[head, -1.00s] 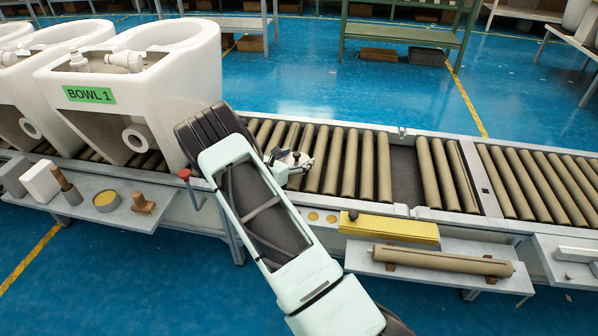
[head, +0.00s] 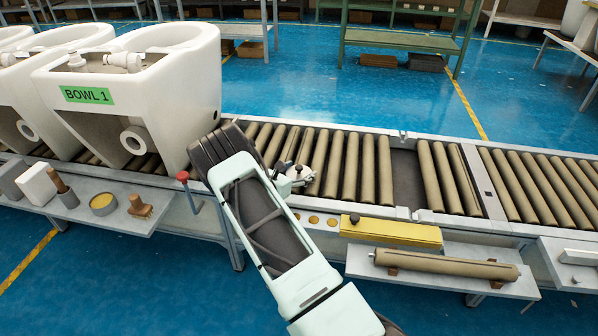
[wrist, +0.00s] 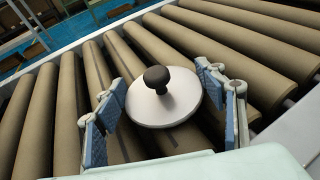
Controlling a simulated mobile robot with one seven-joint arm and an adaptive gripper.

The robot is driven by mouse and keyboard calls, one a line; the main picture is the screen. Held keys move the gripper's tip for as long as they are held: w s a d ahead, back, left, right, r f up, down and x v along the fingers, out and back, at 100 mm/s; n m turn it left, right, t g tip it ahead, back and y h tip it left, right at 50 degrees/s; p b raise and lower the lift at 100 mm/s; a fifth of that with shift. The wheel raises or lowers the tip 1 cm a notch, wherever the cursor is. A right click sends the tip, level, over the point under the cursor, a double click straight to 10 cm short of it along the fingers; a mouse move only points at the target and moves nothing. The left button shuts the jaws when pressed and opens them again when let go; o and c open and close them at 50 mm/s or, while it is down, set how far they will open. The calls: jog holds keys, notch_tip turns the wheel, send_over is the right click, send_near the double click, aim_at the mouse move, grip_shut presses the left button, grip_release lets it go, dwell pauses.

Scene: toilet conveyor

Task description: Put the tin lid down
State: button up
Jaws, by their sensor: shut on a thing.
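The tin lid is a pale round disc (wrist: 176,104) with a dark knob (wrist: 157,78) on top. In the head view my gripper (head: 294,176) is over the rollers right of the white bowl, and the lid is hard to make out there. A round tin with yellow contents (head: 103,204) stands open on the grey side shelf at the left.
The toilet bowl marked BOWL 1 (head: 150,90) stands on the conveyor left of my arm. A red knob (head: 183,176) on a post is close to my arm. A yellow box (head: 390,232) is at the conveyor's front edge. The rollers (head: 350,165) right of my gripper are bare.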

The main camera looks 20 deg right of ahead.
jog(key=shift+f, duration=0.3)
jog(key=o, duration=1.2)
jog(key=shift+c, duration=0.2)
jog(key=shift+r, duration=0.15)
jog(key=shift+r, duration=0.25)
jog(key=p+v, duration=0.1)
jog(key=v, duration=0.3)
jog(key=p+v, duration=0.1)
jog(key=v, duration=0.3)
jog(key=p+v, duration=0.2)
jog(key=v, duration=0.2)
jog(key=shift+r, duration=0.3)
